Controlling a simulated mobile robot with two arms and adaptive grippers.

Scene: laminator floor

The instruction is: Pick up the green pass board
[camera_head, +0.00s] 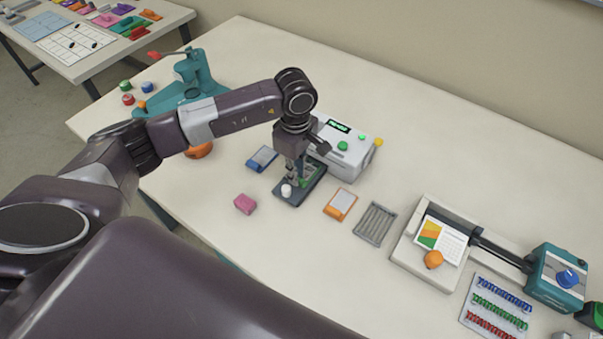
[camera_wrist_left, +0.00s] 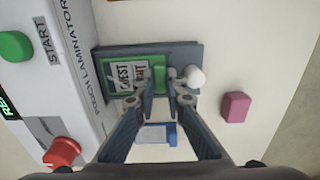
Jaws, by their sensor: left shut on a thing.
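The green pass board (camera_wrist_left: 119,76) shows in the left wrist view as a green card with a white printed label. It lies in a dark grey tray (camera_wrist_left: 184,54) that has a white knob (camera_wrist_left: 194,77). In the head view the board (camera_head: 307,176) is a small green patch, mostly hidden by my arm, in the tray (camera_head: 289,197). My left gripper (camera_wrist_left: 159,82) reaches down over the tray, its fingertips close together on the board's edge near the knob; the exact contact is partly hidden. It also shows in the head view (camera_head: 294,178). My right gripper is not in view.
A white pouch laminator (camera_head: 345,155) stands right behind the tray. A blue-edged board (camera_head: 262,158), an orange-edged board (camera_head: 340,204) and a pink block (camera_head: 244,204) lie near it. A grey slotted rack (camera_head: 375,223) and a paper trimmer (camera_head: 410,260) stand to the right.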

